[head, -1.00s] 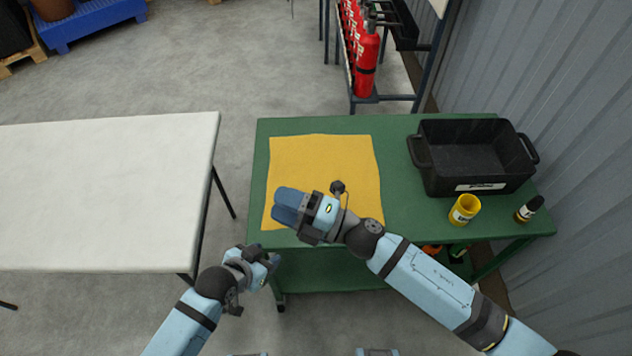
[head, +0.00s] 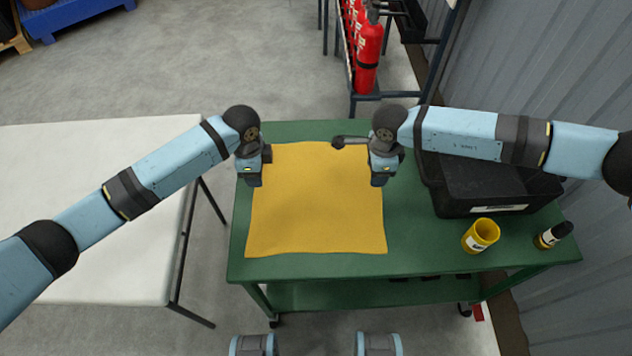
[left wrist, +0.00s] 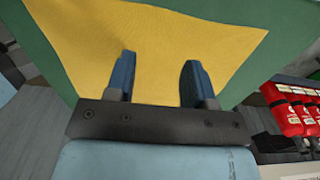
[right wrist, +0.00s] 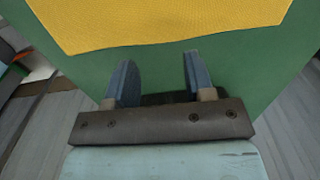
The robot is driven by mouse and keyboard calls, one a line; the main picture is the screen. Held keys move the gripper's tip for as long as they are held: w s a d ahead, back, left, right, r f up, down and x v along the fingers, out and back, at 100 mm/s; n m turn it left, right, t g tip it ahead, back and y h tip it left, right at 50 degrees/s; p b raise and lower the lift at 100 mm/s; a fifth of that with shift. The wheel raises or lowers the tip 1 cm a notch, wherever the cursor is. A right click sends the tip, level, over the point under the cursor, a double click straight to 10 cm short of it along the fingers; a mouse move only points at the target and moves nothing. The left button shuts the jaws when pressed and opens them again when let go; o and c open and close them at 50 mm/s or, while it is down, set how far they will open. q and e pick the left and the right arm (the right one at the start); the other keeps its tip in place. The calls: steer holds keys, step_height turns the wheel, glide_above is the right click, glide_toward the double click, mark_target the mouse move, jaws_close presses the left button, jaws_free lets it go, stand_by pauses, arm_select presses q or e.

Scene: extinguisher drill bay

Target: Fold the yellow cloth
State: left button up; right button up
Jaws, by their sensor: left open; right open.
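The yellow cloth (head: 315,215) lies spread flat on the green table (head: 430,240), with slightly wavy edges. It also shows in the left wrist view (left wrist: 170,30) and the right wrist view (right wrist: 160,20). My left gripper (head: 254,183) is open at the cloth's far left corner, pointing down; in its wrist view the empty fingers (left wrist: 157,68) appear over the cloth. My right gripper (head: 380,181) is open at the far right corner; in its wrist view the empty fingers (right wrist: 160,68) appear over green tabletop just outside the cloth's edge. The grippers partly hide both far corners.
A black bin (head: 470,205) stands right of the cloth, partly behind my right arm. A white table (head: 100,270) is at left. Red extinguishers (head: 368,55) stand on a rack behind.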

mark_target(261, 192)
arm_select(q)
steer(key=shift+w+a+f, duration=0.1)
steer(key=shift+f, duration=0.2)
arm_select(e)
steer(key=shift+w+d+f, duration=0.1)
steer(key=shift+w+f, duration=0.05)
steer(key=shift+f, duration=0.2)
arm_select(q)
steer(key=shift+f, duration=3.55)
arm_select(e)
steer(key=shift+f, duration=3.55)
arm_select(q)
steer(key=shift+f, duration=0.2)
arm_select(e)
steer(key=shift+f, duration=0.2)
arm_select(q)
jaws_close()
arm_select(e)
jaws_close()
arm_select(q)
steer(key=shift+r, duration=0.15)
arm_select(e)
steer(key=shift+r, duration=0.1)
